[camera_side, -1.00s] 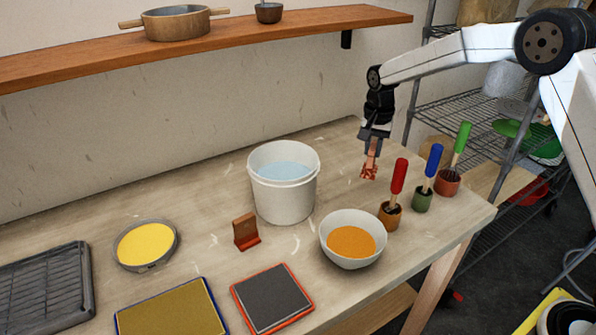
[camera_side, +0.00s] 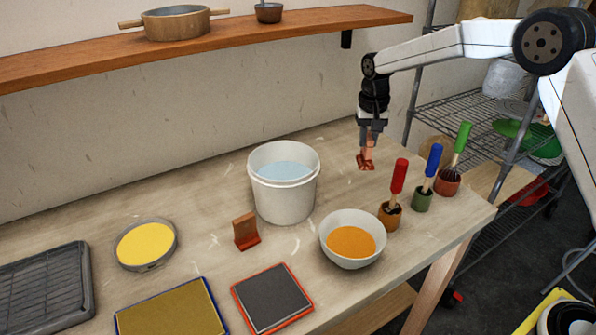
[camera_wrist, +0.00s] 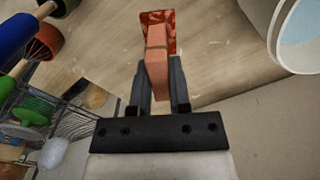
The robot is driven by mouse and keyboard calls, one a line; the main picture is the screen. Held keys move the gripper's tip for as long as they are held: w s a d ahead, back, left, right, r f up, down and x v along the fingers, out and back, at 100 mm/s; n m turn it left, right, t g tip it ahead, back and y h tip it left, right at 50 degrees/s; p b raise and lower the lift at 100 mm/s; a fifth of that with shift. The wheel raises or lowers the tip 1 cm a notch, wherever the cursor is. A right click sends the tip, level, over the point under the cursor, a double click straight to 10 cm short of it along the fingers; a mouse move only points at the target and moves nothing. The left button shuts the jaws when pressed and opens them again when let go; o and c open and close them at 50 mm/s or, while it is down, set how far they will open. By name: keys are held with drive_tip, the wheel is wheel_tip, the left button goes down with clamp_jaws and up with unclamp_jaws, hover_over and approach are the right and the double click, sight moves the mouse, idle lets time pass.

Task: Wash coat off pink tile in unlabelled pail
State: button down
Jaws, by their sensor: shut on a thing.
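My gripper (camera_side: 371,135) is shut on a pink tile-like piece (camera_side: 367,150) and holds it above the back right of the table. In the wrist view, the pink piece (camera_wrist: 157,68) sits between my fingers (camera_wrist: 160,85). Its far end is a wider square face with a patchy red coat (camera_wrist: 172,17). The unlabelled white pail (camera_side: 284,200) stands to the left of my gripper, with pale blue liquid (camera_side: 286,172) in it. The pail also shows at the top right of the wrist view (camera_wrist: 288,45). The held piece is outside the pail, apart from it.
A white bowl of orange liquid (camera_side: 350,239) and red, blue and green-handled tools in small pots (camera_side: 390,215) stand at the front right. A brown-red upright block (camera_side: 246,230), yellow dish (camera_side: 146,245), framed pads (camera_side: 272,298) and dark rack (camera_side: 45,290) lie left. A wooden shelf (camera_side: 230,40) overhangs behind.

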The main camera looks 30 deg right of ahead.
drive_tip(key=w+a+r+m, duration=0.4)
drive_tip(key=a+m, duration=0.5)
drive_tip(key=w+a+r+m, duration=0.4)
drive_tip(key=a+m, duration=0.4)
drive_tip(key=a, duration=0.1)
drive_tip(key=shift+a+r+m, duration=0.25)
drive_tip(key=shift+a+m, duration=0.15)
drive_tip(key=shift+f, duration=0.35)
wheel_tip(320, 180, down, 15)
drive_tip(key=shift+r, duration=0.15)
idle(1.6)
idle(3.0)
